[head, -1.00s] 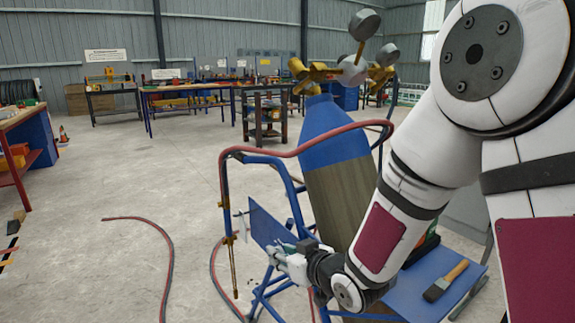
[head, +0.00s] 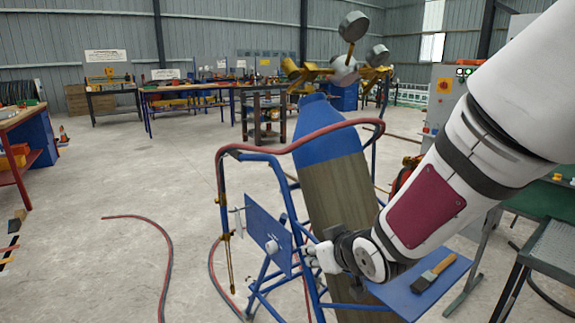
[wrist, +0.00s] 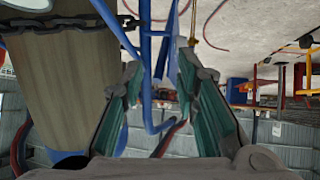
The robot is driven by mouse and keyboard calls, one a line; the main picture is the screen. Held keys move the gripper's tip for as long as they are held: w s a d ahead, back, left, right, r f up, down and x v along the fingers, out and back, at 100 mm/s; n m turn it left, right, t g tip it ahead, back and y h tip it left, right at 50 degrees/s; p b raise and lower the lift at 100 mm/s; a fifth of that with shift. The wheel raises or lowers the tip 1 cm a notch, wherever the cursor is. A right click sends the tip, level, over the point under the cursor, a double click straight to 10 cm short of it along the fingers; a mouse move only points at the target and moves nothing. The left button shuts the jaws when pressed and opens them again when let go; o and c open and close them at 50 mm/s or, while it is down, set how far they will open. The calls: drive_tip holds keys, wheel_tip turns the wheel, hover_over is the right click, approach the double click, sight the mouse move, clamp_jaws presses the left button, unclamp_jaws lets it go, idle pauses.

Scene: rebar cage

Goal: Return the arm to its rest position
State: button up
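My gripper (head: 318,257) is low beside the blue cylinder cart (head: 288,190), near its blue side plate (head: 262,232). In the wrist view my gripper (wrist: 160,68) has its two teal-padded fingers spread apart. I see nothing clamped between them; blue cart tubes show behind the gap. My white arm comes down from the upper right in the head view, bent at the wrist in front of the cart's blue tray (head: 430,285). In the wrist view the gas cylinder (wrist: 62,95) stands close to the left finger. I cannot tell whether either finger touches the cart.
A brush (head: 433,274) lies on the tray. A red hose (head: 290,147) loops over the cart, and brass torch (head: 230,265) hangs at its left. Gauges (head: 352,26) top the cylinder. A green-topped bench (head: 550,205) stands right. The floor at left is mostly clear.

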drive_tip(key=s+d+r+m+g+h, duration=0.2)
drive_tip(key=s+d+r+h, duration=0.15)
drive_tip(key=s+d, duration=0.35)
drive_tip(key=s+d+r+m+g, duration=0.1)
drive_tip(key=s+d+r+g, duration=0.1)
drive_tip(key=s, duration=0.8)
drive_tip(key=s+d+r+m+g, duration=0.1)
drive_tip(key=s+g, duration=0.2)
drive_tip(key=s, duration=0.7)
drive_tip(key=s+d+r+m+g, duration=0.1)
drive_tip(key=s+d+r+g, duration=0.1)
drive_tip(key=s, duration=0.9)
wheel_tip(320, 180, up, 25)
drive_tip(key=t+p, duration=0.3)
drive_tip(key=p, duration=2.1)
drive_tip(key=shift+w+d, duration=0.2)
drive_tip(key=shift+w, duration=0.05)
